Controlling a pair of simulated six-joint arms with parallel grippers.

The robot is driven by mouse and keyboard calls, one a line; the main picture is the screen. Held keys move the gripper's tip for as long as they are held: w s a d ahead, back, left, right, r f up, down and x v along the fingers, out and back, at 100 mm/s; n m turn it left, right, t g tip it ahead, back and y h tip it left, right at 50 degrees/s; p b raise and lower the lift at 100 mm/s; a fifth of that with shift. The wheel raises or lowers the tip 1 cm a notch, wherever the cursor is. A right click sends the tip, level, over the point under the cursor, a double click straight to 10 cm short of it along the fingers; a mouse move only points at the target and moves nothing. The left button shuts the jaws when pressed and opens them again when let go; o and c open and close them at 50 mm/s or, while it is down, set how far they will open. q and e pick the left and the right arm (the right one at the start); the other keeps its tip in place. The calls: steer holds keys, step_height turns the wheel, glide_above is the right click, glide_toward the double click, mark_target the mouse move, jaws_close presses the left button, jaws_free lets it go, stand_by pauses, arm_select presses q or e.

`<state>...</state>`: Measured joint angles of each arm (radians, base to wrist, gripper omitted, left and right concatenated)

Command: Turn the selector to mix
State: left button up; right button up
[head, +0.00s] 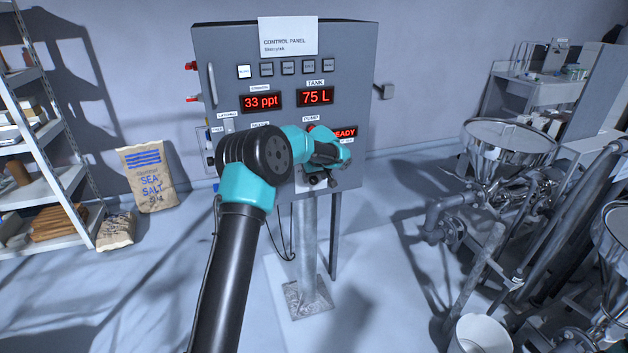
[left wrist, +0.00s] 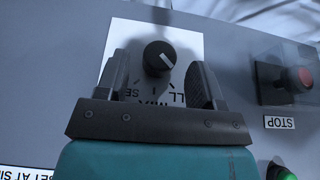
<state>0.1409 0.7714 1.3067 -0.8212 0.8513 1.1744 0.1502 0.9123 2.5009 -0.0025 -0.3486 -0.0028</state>
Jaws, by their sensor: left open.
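The selector (left wrist: 158,56) is a round black knob with a white pointer line, on a white label plate (left wrist: 188,42) in the left wrist view. The plate's lettering appears upside down there; MIX and part of a word ending in LL are readable. The pointer slants down and right, toward the LL side rather than MIX. My left gripper (left wrist: 160,72) is open, with one finger on each side of the knob and visible gaps to it. In the head view my left gripper (head: 324,178) is at the lower front of the control panel (head: 358,70), covering the knob. My right gripper is not in view.
A red STOP button (left wrist: 300,79) sits right of the knob in the left wrist view, with a green button (left wrist: 284,174) below it. Displays read 33 ppt (head: 261,102) and 75 L (head: 315,97). Steel hoppers (head: 510,140) and pipes stand right; a salt sack (head: 148,178) and shelf stand left.

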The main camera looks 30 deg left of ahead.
arm_select(q)
steer(key=shift+x, duration=1.05)
steer(key=c, duration=0.9)
